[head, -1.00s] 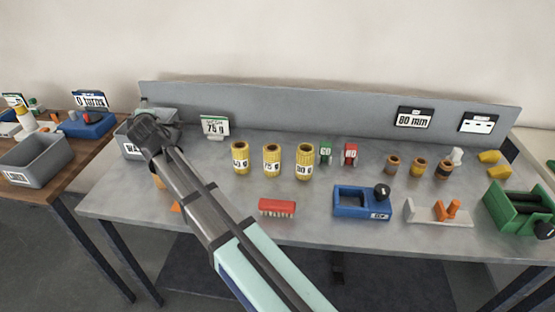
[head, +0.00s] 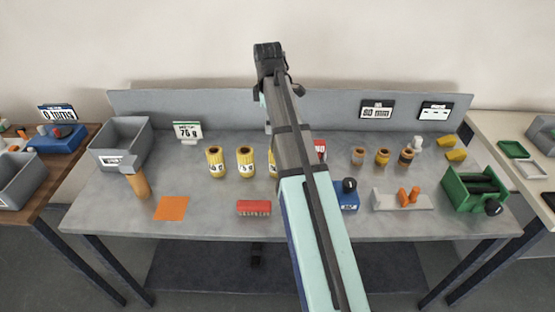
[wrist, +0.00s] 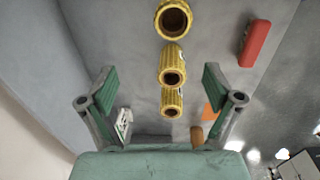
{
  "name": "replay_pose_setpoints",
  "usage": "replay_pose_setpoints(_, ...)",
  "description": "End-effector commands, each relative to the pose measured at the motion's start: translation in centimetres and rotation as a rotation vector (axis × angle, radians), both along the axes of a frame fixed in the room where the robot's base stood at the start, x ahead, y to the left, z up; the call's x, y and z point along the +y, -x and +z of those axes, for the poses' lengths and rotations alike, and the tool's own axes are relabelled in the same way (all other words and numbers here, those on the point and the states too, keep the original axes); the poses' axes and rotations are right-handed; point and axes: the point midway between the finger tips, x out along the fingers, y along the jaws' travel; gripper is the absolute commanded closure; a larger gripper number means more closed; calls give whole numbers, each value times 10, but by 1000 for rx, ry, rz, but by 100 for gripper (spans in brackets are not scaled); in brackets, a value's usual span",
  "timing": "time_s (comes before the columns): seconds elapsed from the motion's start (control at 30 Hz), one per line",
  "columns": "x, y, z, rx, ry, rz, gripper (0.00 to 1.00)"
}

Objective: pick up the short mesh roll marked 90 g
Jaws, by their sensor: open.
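Three short yellow mesh rolls stand upright in a row on the grey table. The right-hand roll (head: 273,163) is mostly hidden behind my arm, and its label cannot be read now; a second before, its label looked like 90 g. The middle roll (head: 246,162) and left roll (head: 215,162) stand clear, with white labels. In the wrist view the rolls line up, the right-hand one (wrist: 173,18) at the top edge, largest, then the middle one (wrist: 172,66) and the left one (wrist: 171,102). My gripper (wrist: 158,80) is open and empty, apart from the rolls.
A red brush (head: 254,208) and orange mesh sheet (head: 171,208) lie in front. A 75 g sign (head: 187,132) and grey bin (head: 119,143) are left. Small spools (head: 383,157), a white holder (head: 402,201) and green device (head: 474,190) are right. A grey panel (head: 330,103) runs behind.

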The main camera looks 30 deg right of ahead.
Motion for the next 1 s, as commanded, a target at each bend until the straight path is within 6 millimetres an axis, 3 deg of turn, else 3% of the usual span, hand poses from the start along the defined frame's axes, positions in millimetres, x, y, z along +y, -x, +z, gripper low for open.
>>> replay_pose_setpoints(0.13, -13, 18, 7, 51, -38, 1, 10)
replay_pose_setpoints(0.27, -14, 22, 0, 64, -46, 4, 10)
replay_pose_setpoints(0.8, -13, 22, -85, 63, -45, 3, 10)
replay_pose_setpoints(1.0, -13, 21, -107, 62, -45, 3, 10)
